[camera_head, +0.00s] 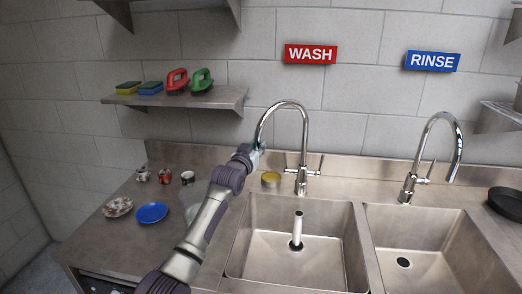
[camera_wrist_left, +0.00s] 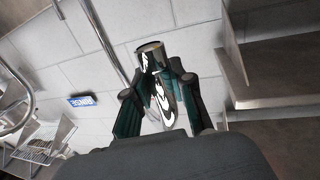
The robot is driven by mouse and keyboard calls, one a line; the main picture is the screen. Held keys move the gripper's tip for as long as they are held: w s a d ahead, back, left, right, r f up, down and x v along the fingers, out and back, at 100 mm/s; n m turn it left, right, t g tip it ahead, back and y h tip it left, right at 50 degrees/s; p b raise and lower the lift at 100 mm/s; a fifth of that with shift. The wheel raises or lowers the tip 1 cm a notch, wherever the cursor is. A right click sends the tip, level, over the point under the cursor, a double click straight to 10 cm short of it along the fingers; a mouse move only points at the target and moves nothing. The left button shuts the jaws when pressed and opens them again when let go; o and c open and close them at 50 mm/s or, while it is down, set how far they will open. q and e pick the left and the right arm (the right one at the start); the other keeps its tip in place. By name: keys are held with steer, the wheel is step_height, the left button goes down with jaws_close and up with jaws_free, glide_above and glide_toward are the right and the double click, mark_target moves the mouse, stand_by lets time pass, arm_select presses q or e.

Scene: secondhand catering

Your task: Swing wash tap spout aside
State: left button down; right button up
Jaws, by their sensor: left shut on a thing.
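The wash tap is chrome, with a tall curved spout (camera_head: 287,104), and stands behind the left basin under the red WASH sign (camera_head: 311,54). Its spout arcs over to the left of its base, and its end is at my left gripper (camera_head: 257,150). In the left wrist view the fingers of my left gripper (camera_wrist_left: 165,75) are closed around the shiny spout end (camera_wrist_left: 150,48). In the head view the gripper hides the tip of the spout. My right gripper is not in view.
The rinse tap (camera_head: 440,122) stands behind the right basin (camera_head: 430,222). A drain standpipe (camera_head: 297,229) rises in the left basin. A yellow-topped tin (camera_head: 271,179) stands close to the gripper. A blue plate (camera_head: 152,213) lies on the left counter. A shelf (camera_head: 190,99) holds sponges and brushes.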

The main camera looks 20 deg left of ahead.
arm_select(q)
steer(key=shift+w+a, duration=0.1)
steer(key=shift+a, duration=0.15)
steer(key=c, duration=1)
jaws_free()
steer(key=shift+s, duration=0.35)
steer(key=s, duration=0.7)
steer(key=s+d, duration=0.1)
steer(key=s, duration=0.3)
steer(key=shift+s, duration=0.2)
steer(key=shift+f, duration=0.1)
